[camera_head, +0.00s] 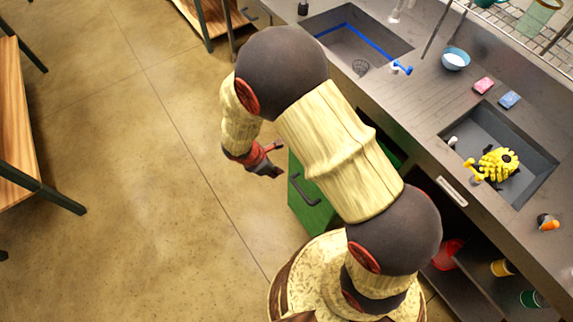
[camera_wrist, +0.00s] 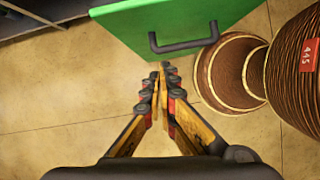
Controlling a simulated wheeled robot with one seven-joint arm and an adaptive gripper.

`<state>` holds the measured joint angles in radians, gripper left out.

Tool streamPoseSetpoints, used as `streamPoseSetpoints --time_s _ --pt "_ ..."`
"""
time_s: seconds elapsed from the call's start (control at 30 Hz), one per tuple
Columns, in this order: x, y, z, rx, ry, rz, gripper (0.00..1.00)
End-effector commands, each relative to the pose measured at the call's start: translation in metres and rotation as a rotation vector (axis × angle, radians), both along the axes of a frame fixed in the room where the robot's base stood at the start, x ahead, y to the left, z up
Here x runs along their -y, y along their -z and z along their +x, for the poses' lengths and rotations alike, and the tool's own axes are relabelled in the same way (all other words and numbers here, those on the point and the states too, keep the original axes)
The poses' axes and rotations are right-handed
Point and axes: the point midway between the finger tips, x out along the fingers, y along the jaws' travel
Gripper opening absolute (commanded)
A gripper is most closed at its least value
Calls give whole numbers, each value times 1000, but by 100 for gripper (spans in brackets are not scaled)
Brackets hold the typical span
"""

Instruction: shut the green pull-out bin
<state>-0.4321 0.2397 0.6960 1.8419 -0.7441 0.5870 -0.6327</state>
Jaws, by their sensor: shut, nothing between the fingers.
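The green pull-out bin (camera_head: 308,205) stands out from under the counter in the head view, with a dark handle on its front. My arm hides much of its top and its far side. In the wrist view the green front (camera_wrist: 150,28) fills the upper middle, and its dark handle (camera_wrist: 184,42) shows clearly. My gripper (camera_head: 268,162) is beside the bin's front, on the open-floor side. In the wrist view my gripper (camera_wrist: 160,70) is shut and empty, its tips just below the handle and apparently apart from it.
The counter (camera_head: 400,120) runs along the right, with a sink (camera_head: 350,40) and a second sink (camera_head: 530,165) holding a yellow item. A wooden table (camera_head: 15,150) stands at left. The floor (camera_head: 130,180) between is clear. Open shelves lie under the counter at lower right.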

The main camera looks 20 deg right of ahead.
Motion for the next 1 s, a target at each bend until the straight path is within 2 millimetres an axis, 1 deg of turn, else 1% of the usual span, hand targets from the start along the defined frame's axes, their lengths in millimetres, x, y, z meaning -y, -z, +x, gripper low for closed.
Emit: streamPoseSetpoints --time_s 0.03,0.1,0.23,0.33,0.47,0.6,0.83,0.9,1.0 --pt "-3 -2 8 2 -55 5 0" --pt "-5 -2 11 -8 -112 8 0" --pt "-6 2 11 -21 -148 10 0" --pt "-2 11 12 -23 -150 8 0" --pt "6 32 14 -24 -147 9 0" --pt "16 58 17 -25 -146 9 0" --pt "31 98 22 -23 -144 9 0" --pt "43 93 27 -19 -142 10 0" --pt "55 92 31 -19 -143 11 0"
